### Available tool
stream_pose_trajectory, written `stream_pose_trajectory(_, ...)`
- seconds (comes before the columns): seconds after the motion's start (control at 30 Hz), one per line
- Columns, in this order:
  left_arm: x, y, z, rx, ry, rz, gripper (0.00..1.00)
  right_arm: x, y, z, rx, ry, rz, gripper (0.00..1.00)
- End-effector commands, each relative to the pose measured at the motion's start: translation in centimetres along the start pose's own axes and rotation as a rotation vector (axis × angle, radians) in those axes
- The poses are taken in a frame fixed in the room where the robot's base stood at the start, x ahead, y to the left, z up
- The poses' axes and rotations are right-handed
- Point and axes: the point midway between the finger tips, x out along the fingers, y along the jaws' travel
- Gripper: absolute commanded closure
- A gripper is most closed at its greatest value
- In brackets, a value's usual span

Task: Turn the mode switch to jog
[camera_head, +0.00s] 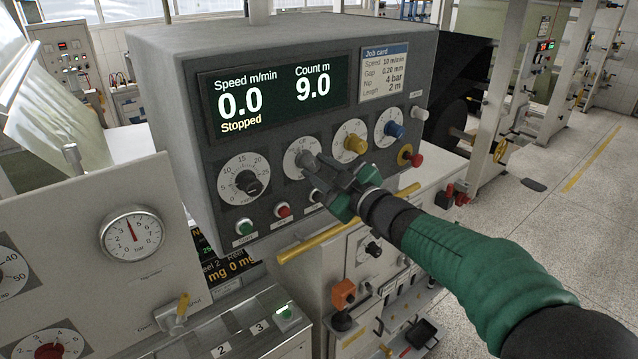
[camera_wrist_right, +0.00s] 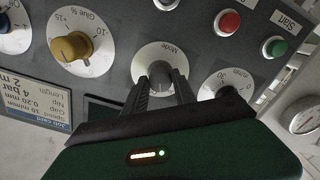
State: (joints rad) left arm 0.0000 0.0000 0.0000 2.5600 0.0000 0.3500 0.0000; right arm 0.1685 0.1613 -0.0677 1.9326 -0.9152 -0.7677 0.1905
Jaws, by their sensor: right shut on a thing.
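The mode switch is a grey knob on a round white dial (camera_head: 297,150), second from the left on the dark control panel. In the right wrist view, which is upside down, the knob (camera_wrist_right: 159,73) sits on a dial lettered "Mode". My right gripper (camera_head: 316,168) reaches in from the lower right and is shut on the knob, one finger on each side. It also shows in the wrist view (camera_wrist_right: 159,90). The fingers and wrist hide part of the dial, so I cannot read the knob's pointer or its positions. My left gripper is not in view.
The screen (camera_head: 272,95) reads speed 0.0, count 9.0, "Stopped". A black speed knob (camera_head: 247,183), yellow knob (camera_head: 354,144) and blue knob (camera_head: 394,130) flank the switch. Green (camera_head: 243,227) and red (camera_head: 283,211) buttons lie below. A yellow rail (camera_head: 300,245) runs under the panel.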

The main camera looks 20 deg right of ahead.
Motion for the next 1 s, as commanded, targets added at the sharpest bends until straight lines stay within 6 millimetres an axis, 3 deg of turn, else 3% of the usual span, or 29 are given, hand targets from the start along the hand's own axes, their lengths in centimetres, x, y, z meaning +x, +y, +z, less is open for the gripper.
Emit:
stream_pose_trajectory(0.1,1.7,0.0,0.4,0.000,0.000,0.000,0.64,0.0,-0.3,0.4,-0.104,0.000,0.000,1.00)
stream_pose_trajectory(0.4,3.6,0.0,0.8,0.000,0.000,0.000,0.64,0.0,-0.2,0.3,-0.310,-0.001,-0.001,1.00)
stream_pose_trajectory(1.0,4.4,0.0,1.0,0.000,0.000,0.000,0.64,0.0,-0.2,0.2,-0.424,-0.002,-0.004,1.00)
